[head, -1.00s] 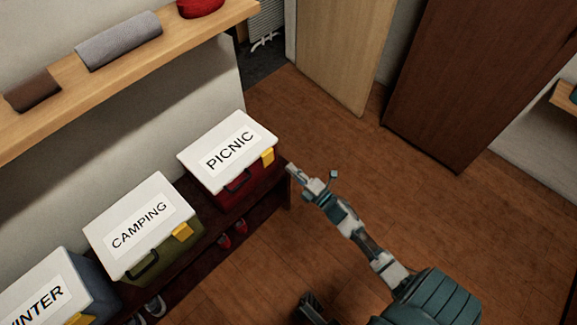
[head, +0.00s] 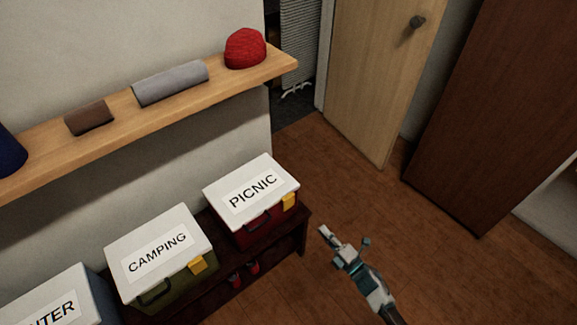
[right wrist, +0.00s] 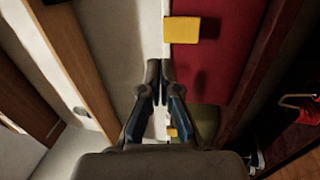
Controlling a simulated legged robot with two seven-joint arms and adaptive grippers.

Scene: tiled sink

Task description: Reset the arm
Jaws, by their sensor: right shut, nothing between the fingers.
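My right gripper (head: 325,231) is in the lower right of the head view, over the wooden floor and to the right of the red PICNIC box (head: 268,220). Its fingers are shut with nothing between them. In the right wrist view the shut fingertips (right wrist: 160,68) point up the picture. The red box front (right wrist: 228,60) with its yellow latch (right wrist: 182,29) lies beyond them there. The gripper stands apart from the boxes in the head view. My left gripper is not in view.
A CAMPING box (head: 165,258) and a partly cut-off blue box (head: 62,298) stand beside the PICNIC box on a dark rack (head: 290,236). A wall shelf (head: 150,110) holds a red knit item, a grey roll and a brown roll. Floor (head: 360,185) is clear toward the door.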

